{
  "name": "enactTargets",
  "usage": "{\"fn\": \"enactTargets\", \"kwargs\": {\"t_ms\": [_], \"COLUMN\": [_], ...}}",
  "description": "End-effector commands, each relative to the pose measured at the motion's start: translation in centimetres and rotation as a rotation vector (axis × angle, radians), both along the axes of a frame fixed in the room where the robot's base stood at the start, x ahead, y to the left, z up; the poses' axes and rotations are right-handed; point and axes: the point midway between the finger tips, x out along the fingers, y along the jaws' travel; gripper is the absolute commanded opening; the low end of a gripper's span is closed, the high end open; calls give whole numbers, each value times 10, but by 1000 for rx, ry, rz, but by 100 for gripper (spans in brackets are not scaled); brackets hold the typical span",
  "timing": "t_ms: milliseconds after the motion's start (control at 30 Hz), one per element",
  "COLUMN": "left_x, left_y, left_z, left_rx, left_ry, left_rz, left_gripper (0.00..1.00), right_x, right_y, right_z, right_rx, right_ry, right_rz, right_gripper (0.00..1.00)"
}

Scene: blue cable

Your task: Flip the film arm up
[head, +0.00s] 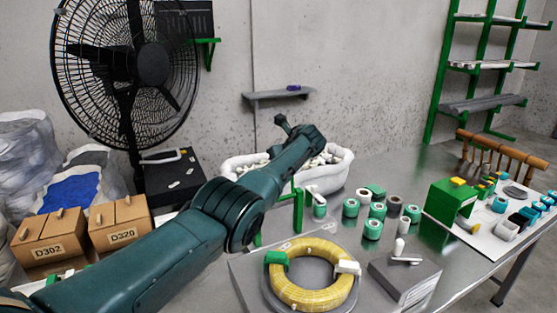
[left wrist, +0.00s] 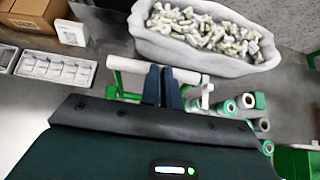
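The film arm appears to be the green frame with a white roller bar (left wrist: 128,66) in the left wrist view. The bar lies crosswise, with green uprights at its ends. In the head view a green upright (head: 298,210) shows beside my left arm, which hides much of the frame. My left gripper (left wrist: 161,72) has its two dark fingers close together, in front of the middle of the bar. The fingers overlap the bar in the picture; I cannot tell whether they touch it. My right gripper is not in view.
A white bin of small parts (head: 340,173) stands behind the frame. A yellow cable coil (head: 312,289) lies in front. Several green and white rolls (head: 372,229) stand to the right. Cardboard boxes (head: 118,221) are at left. Bare metal table (head: 400,170) shows at the back right.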

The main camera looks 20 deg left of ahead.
Motion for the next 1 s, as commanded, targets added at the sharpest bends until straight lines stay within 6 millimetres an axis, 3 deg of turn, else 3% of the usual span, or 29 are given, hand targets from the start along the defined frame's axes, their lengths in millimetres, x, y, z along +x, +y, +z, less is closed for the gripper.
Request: {"fn": "enactTargets", "kwargs": {"t_ms": [67,1000], "left_x": [1,0], "left_y": [9,9], "left_z": [4,6], "left_rx": [3,-20], "left_ry": [-1,22], "left_rz": [4,5], "left_gripper": [0,0], "right_x": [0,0], "right_y": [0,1], "right_z": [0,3], "right_rx": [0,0], "right_ry": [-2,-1], "right_rz": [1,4], "right_gripper": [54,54]}}
